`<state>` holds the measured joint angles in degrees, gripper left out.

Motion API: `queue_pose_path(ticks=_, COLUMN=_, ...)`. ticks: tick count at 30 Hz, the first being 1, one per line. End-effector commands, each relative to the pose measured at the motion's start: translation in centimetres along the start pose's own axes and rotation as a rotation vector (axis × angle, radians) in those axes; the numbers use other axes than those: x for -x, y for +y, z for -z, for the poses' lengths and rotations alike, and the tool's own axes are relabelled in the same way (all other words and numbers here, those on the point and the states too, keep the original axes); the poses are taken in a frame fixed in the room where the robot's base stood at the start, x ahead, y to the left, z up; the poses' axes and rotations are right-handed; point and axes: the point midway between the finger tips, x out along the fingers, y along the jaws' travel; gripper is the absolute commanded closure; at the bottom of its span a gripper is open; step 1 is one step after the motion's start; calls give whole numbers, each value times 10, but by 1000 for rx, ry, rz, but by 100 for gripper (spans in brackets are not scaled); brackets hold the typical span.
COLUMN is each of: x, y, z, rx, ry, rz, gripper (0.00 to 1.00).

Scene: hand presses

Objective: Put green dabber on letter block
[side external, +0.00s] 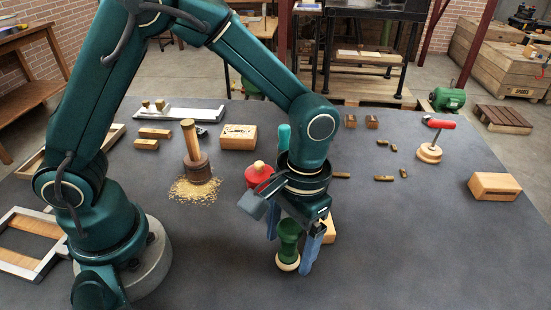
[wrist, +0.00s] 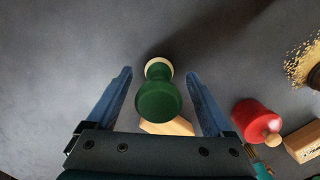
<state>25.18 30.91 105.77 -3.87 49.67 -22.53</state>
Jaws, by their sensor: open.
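The green dabber (side external: 288,238) stands upright on the dark table, with a pale round base. It also shows in the wrist view (wrist: 158,100), between the two blue fingers. My gripper (side external: 289,254) is open and low, with one finger on each side of the dabber; the wrist view (wrist: 160,74) shows gaps on both sides. A pale wooden block (side external: 328,229) lies just behind the dabber, partly hidden by my gripper. Other wooden blocks are at the back (side external: 238,137) and at the right (side external: 494,186). I cannot read which one is the letter block.
A red dabber (side external: 259,174) stands close behind my gripper, left of it. A wooden mallet-like tool (side external: 197,165) stands in scattered yellow grains. A red-handled stamp (side external: 430,150) and several small brass pieces are at the right. The right front table is clear.

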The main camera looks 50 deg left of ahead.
Motion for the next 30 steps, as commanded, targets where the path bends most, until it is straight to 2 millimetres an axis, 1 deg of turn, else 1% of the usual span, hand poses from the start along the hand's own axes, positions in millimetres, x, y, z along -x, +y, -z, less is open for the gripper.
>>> queue_pose_path(ticks=1, x=-6, y=0, z=-1, rx=0, ry=-4, rz=2, gripper=15)
queue_pose_path(ticks=4, x=-13, y=0, z=-1, rx=0, ry=-2, rz=1, gripper=15)
queue_pose_path(ticks=13, x=-15, y=0, z=0, rx=0, ry=0, rz=0, gripper=15)
queue_pose_path(ticks=14, x=-15, y=0, z=0, rx=0, ry=0, rz=0, gripper=26)
queue_pose_path(ticks=15, x=-15, y=0, z=0, rx=0, ry=1, rz=0, gripper=41)
queue_pose_path(ticks=17, x=-15, y=0, z=0, rx=0, ry=1, rz=0, gripper=64)
queue_pose_path(ticks=18, x=-15, y=0, z=0, rx=0, ry=1, rz=0, gripper=80)
queue_pose_path(ticks=19, x=-15, y=0, z=0, rx=0, ry=1, rz=0, gripper=91)
queue_pose_path(ticks=20, x=-15, y=0, z=0, rx=0, ry=1, rz=0, gripper=100)
queue_pose_path(ticks=30, x=-12, y=0, z=0, rx=0, ry=2, rz=-1, gripper=100)
